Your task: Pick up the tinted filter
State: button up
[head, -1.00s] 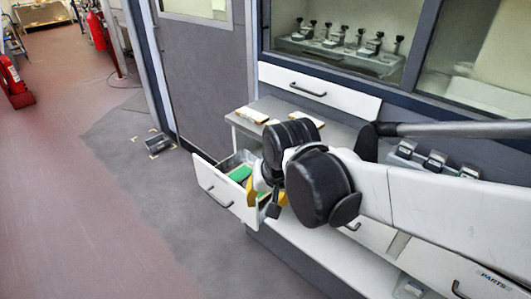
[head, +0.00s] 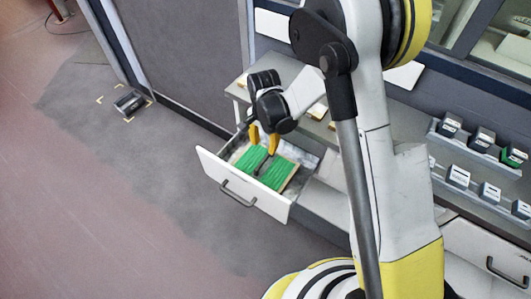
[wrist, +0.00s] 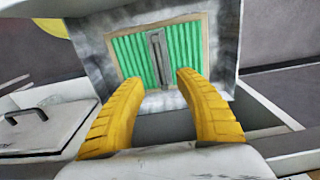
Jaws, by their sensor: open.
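The tinted filter (head: 281,175) is a green pleated panel with a pale tan frame and a dark bar handle across its middle. It lies flat in an open drawer (head: 223,176). In the wrist view the filter (wrist: 129,58) shows ahead of the fingers, its handle (wrist: 158,58) running lengthwise between them. My gripper (head: 264,146) has yellow fingers and is open and empty above the filter. In the wrist view the fingertips (wrist: 158,79) stand apart, one on each side of the handle's line. I cannot tell the exact gap to the handle.
A grey bench (head: 240,92) stands behind the drawer. Racks of small blocks (head: 459,177) stand on the right, one block (head: 514,155) green. A small grey device (head: 129,103) sits on the floor inside corner marks. The floor left of the drawer is clear.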

aim_at(264, 159)
notch_tip(264, 159, down, 9)
jog(key=b, duration=0.5)
jog(key=shift+f+b, duration=0.2)
jog(key=shift+b, duration=0.2)
grip_shut()
jog(key=shift+r+p, duration=1.45)
jog(key=shift+r, duration=1.1)
jog(key=shift+r, duration=0.1)
jog(key=shift+r+p, duration=0.8)
jog(key=shift+r, duration=0.5)
